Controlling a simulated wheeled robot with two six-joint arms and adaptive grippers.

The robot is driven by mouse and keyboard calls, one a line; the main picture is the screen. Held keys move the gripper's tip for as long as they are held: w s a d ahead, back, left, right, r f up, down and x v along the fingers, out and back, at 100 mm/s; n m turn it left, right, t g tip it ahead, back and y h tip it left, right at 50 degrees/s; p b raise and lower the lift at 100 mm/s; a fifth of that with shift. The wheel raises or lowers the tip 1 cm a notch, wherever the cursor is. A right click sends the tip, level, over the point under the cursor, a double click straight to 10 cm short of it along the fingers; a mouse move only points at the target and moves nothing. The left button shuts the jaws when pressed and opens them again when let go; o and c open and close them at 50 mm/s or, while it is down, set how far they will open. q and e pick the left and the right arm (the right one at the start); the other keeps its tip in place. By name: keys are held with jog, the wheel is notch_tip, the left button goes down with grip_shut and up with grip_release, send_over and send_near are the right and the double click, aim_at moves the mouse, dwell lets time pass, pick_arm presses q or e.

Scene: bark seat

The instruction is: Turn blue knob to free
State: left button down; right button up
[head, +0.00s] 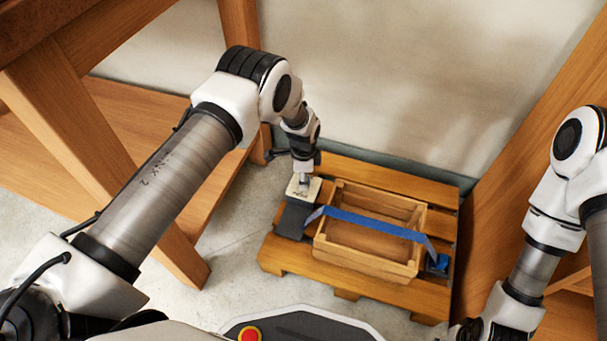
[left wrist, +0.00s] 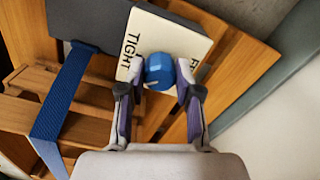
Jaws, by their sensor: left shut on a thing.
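The blue knob (left wrist: 158,70) sits on a pale label plate (left wrist: 172,38) in the left wrist view. A short white mark shows on the knob's near side. The word TIGHT is printed left of the knob; a second word at right, starting with F, is partly hidden by a finger. My left gripper (left wrist: 160,75) is shut on the knob, one finger on each side. In the head view my left gripper (head: 303,180) points down onto the plate (head: 312,190), and hides the knob.
A blue strap (head: 370,224) crosses a wooden crate (head: 326,236) on a pallet (head: 285,258), beside the dark block (head: 294,219) under the plate. A small blue part (head: 441,262) sits at the strap's right end. Wooden furniture (head: 80,130) stands at left, a wall behind.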

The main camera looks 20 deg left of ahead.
pick_arm(q)
jog(key=n, duration=0.3)
jog(key=shift+p, duration=0.3)
jog(key=n, duration=0.7)
jog(key=shift+s+p, duration=0.1)
jog(key=shift+p, duration=0.2)
jog(key=n, duration=0.3)
jog(key=shift+d+n, duration=0.1)
jog(key=shift+n, duration=0.3)
jog(key=n, duration=0.3)
jog(key=shift+n, duration=0.3)
jog(key=n, duration=0.3)
jog(key=shift+d+n+b, duration=0.1)
jog(key=shift+n+b, duration=0.2)
jog(key=shift+b, duration=0.05)
jog(key=n, duration=0.3)
jog(key=shift+n, duration=0.3)
jog(key=shift+n+b, duration=0.4)
jog(key=shift+n, duration=1.5)
